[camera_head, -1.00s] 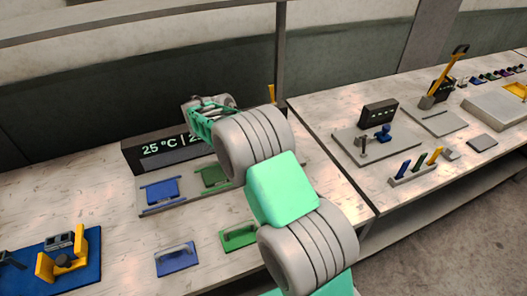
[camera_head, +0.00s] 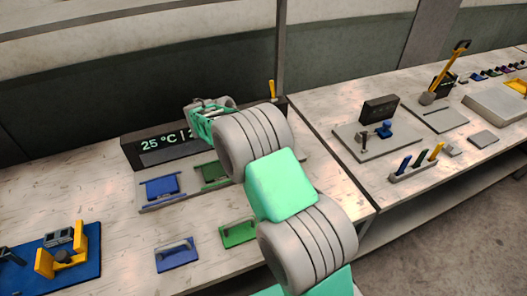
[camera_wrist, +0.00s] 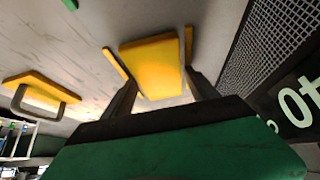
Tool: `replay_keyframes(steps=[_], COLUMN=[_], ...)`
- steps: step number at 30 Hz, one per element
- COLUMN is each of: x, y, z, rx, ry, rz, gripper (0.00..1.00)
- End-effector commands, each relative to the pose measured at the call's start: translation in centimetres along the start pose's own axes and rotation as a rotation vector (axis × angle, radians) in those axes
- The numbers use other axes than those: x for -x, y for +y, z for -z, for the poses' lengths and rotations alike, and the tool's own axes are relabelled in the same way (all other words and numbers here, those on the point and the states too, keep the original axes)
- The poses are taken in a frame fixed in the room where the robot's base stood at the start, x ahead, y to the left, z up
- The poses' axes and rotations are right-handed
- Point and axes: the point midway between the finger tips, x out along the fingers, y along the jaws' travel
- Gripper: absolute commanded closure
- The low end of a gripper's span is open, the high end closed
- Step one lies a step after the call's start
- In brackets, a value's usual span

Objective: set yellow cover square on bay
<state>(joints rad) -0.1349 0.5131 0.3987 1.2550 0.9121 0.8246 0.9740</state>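In the wrist view, the yellow bay (camera_wrist: 152,64) is a flat yellow plate with a yellow rail on each side. It shows beyond and between the dark fingers of my gripper (camera_wrist: 160,92). The fingers stand apart, with nothing visibly held between them. The yellow cover (camera_wrist: 32,77), a plate with a grey loop handle, lies apart from the bay at the left of that view. In the head view my arm hides the gripper, the yellow bay and the yellow cover.
A blue bay (camera_head: 162,187) and a green bay (camera_head: 212,172) sit in front of a dark display (camera_head: 150,150). A blue cover (camera_head: 177,255) and a green cover (camera_head: 238,233) lie nearer. A blue-based fixture (camera_head: 85,268) stands at left. A second table (camera_head: 330,110) is at right.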

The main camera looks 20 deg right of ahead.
Motion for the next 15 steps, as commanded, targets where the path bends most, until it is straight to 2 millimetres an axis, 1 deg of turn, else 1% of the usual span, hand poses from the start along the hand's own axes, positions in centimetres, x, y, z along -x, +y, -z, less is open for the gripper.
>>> replay_keyframes(steps=[1,3,4,12,15], x=[-0.31,-0.35,-0.37,-0.52,-0.19], y=[0.30,0.35,0.37,0.50,0.53], z=[-0.19,-0.21,-0.21,-0.22,0.02], rx=[0.004,0.004,0.004,0.005,0.005], ry=[-0.001,-0.001,-0.001,-0.001,-0.001], rz=[-0.009,-0.011,-0.012,-0.016,-0.017], gripper=[0.22,0.16,0.15,0.15,0.15])
